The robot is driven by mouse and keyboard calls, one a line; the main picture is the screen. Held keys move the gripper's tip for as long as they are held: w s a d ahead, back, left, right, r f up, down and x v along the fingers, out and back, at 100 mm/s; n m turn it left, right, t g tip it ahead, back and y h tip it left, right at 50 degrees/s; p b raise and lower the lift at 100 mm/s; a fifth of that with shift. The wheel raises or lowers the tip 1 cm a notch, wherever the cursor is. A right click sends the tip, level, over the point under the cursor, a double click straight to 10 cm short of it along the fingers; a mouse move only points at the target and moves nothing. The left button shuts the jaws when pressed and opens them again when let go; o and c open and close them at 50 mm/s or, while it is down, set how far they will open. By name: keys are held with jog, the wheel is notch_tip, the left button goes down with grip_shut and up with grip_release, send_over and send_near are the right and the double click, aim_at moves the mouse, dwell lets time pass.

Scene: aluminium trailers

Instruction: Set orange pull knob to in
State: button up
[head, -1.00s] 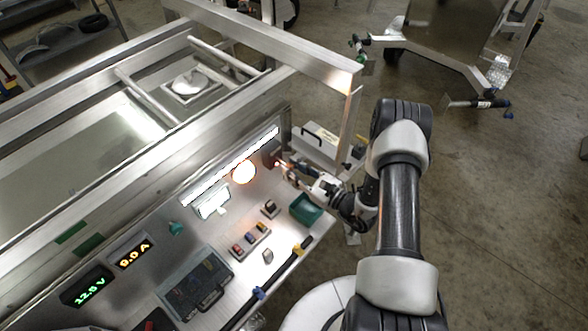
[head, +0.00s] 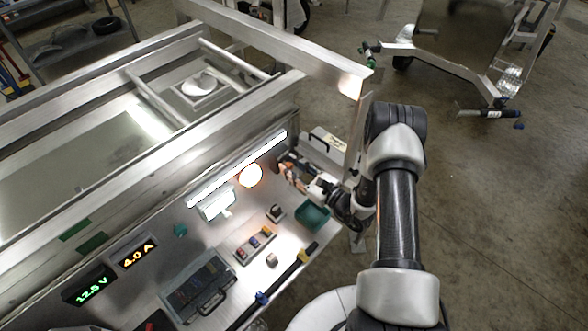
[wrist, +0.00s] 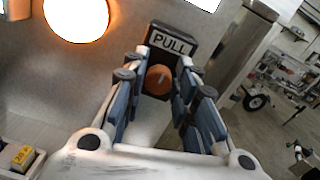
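The orange pull knob (wrist: 158,80) shows in the wrist view, round and facing me, below a black plate marked PULL (wrist: 171,43). My gripper (wrist: 163,62) is pointed at it, with its two blue-grey fingers apart, one on each side of the knob. I cannot tell whether either finger touches the knob, or how far out the knob stands. In the head view my gripper (head: 293,168) is at the right end of the panel (head: 218,240), and the knob is too small and covered to make out clearly.
A glowing round lamp (head: 250,175) is left of my gripper, under a bright light strip (head: 238,170). A green bin (head: 312,216), switches (head: 255,244) and a dark case (head: 199,286) lie on the panel's shelf. A metal post (wrist: 240,45) stands right of the knob.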

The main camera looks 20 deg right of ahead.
jog(key=o, duration=0.3)
jog(key=shift+f, duration=0.1)
jog(key=v, duration=1.2)
jog(key=shift+s, duration=0.1)
